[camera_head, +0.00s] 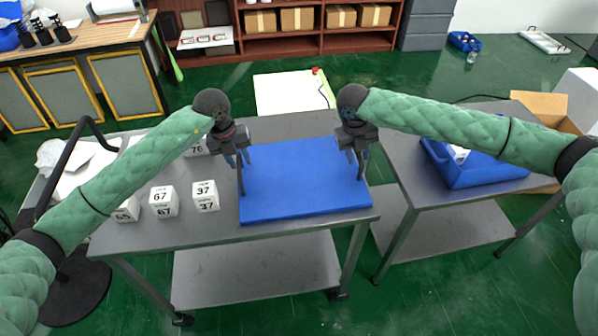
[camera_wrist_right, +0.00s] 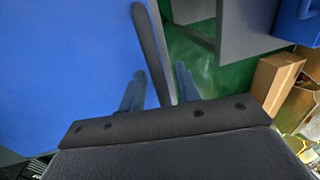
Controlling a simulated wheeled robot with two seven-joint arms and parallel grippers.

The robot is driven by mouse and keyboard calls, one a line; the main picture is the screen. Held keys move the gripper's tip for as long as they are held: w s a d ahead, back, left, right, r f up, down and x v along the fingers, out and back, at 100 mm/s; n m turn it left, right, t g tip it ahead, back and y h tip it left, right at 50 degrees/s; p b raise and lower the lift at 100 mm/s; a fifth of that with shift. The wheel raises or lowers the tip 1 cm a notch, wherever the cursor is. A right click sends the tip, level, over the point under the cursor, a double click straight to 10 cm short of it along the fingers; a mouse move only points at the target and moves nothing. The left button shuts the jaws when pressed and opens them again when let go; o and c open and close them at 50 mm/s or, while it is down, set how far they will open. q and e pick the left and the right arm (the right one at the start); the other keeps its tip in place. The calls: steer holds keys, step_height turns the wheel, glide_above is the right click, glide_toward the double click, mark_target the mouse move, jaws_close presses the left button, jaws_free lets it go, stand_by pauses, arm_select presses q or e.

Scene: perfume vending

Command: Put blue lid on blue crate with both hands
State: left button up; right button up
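The flat blue lid (camera_head: 300,185) lies on the grey left table, with a dark bar along its left edge and another along its right edge. My left gripper (camera_head: 238,160) is at the left edge, its fingers apart on either side of the left bar. My right gripper (camera_head: 358,158) is at the right edge. In the right wrist view its fingers (camera_wrist_right: 159,90) stand apart with the dark bar between them, beside the blue lid (camera_wrist_right: 60,70). The blue crate (camera_head: 470,175) is on the right table, partly hidden by my right arm; a white item shows in it.
White numbered boxes (camera_head: 206,196) stand left of the lid on the left table (camera_head: 225,233). The right table (camera_head: 398,172) carries the crate, with a narrow gap between the tables. A cardboard box (camera_head: 548,105) is behind it. Shelves line the back wall.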

arm_select(q)
jaws_close()
arm_select(e)
jaws_close()
arm_select(q)
steer(key=shift+r, duration=0.1)
arm_select(e)
steer(key=shift+r, duration=0.1)
